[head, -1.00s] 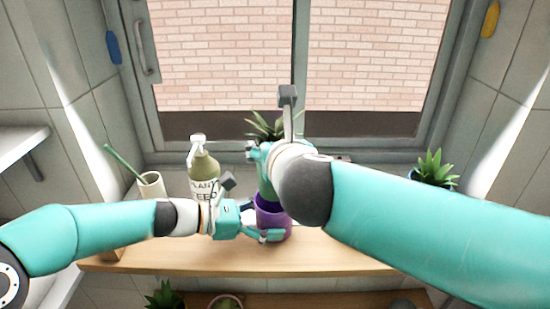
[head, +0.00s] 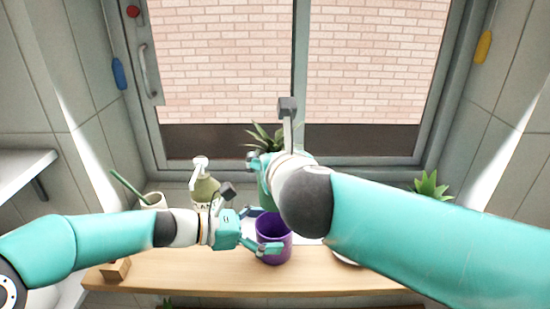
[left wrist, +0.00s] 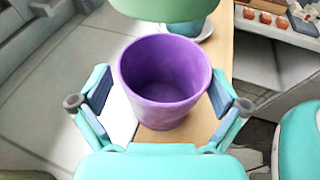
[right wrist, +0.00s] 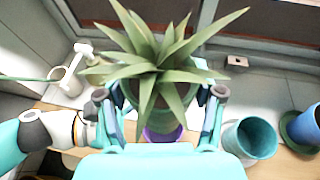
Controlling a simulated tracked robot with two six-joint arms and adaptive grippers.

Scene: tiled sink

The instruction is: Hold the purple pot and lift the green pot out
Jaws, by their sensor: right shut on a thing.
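The purple pot (head: 273,246) stands upright on the wooden shelf, its inside empty in the left wrist view (left wrist: 165,85). My left gripper (head: 262,229) is open, with a finger on either side of the purple pot. The green pot's pale green lower part (left wrist: 168,8) hangs above the purple pot in the left wrist view. My right gripper (right wrist: 160,105) is shut on the green pot, whose spiky plant (right wrist: 165,62) hides most of it in the right wrist view.
A plant-feed bottle (head: 205,187) and a white cup (head: 153,201) stand left of the purple pot. A teal pot (right wrist: 250,140) and a blue pot (right wrist: 305,126) stand to the right in the right wrist view.

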